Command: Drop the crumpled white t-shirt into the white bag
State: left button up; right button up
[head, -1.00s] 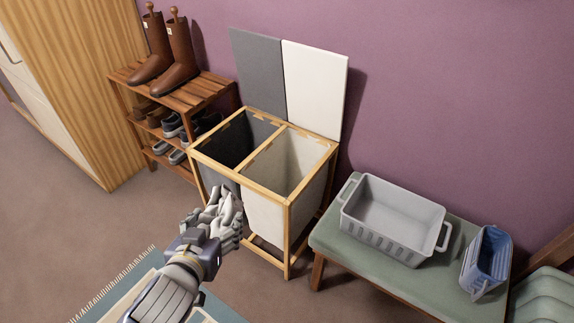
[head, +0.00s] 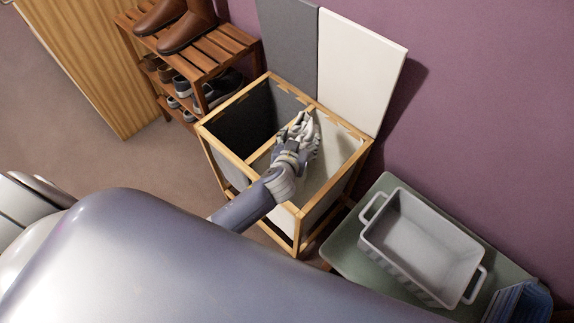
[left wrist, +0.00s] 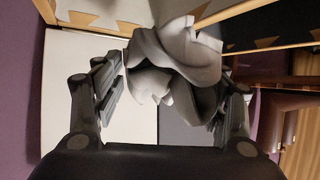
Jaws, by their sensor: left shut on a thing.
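The crumpled white t-shirt (left wrist: 175,62) is bunched between the fingers of my left gripper in the left wrist view. In the head view only a small pale part of it shows at the fingers. My left gripper (head: 299,130) is shut on it and hangs over the hamper, above the white bag's side close to the middle divider. The white bag (head: 341,147) is the right compartment of the wooden-framed hamper, and its mouth is open. My arm hides part of the bag's front. My right gripper is not in view.
The dark grey bag (head: 240,124) is the open left compartment. The grey lid (head: 288,45) and white lid (head: 358,68) stand raised behind. A shoe rack (head: 208,55) is at left; a bench (head: 345,240) with a grey basket (head: 425,240) is at right.

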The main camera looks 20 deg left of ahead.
pick_arm(q)
jog(key=shift+w+d+f, duration=0.25)
jog(key=shift+f, duration=0.2)
jog(key=shift+w+d+f, duration=0.2)
jog(key=shift+w+f, duration=0.05)
jog(key=shift+f, duration=0.2)
jog(key=shift+w+f, duration=0.1)
jog(key=shift+f, duration=0.25)
jog(key=shift+f+b, duration=0.35)
jog(key=shift+f, duration=0.05)
notch_tip(320, 180, down, 5)
jog(key=b, duration=0.4)
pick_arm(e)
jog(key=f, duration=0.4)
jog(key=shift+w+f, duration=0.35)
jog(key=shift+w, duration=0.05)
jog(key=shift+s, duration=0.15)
pick_arm(q)
jog(key=o, duration=1.2)
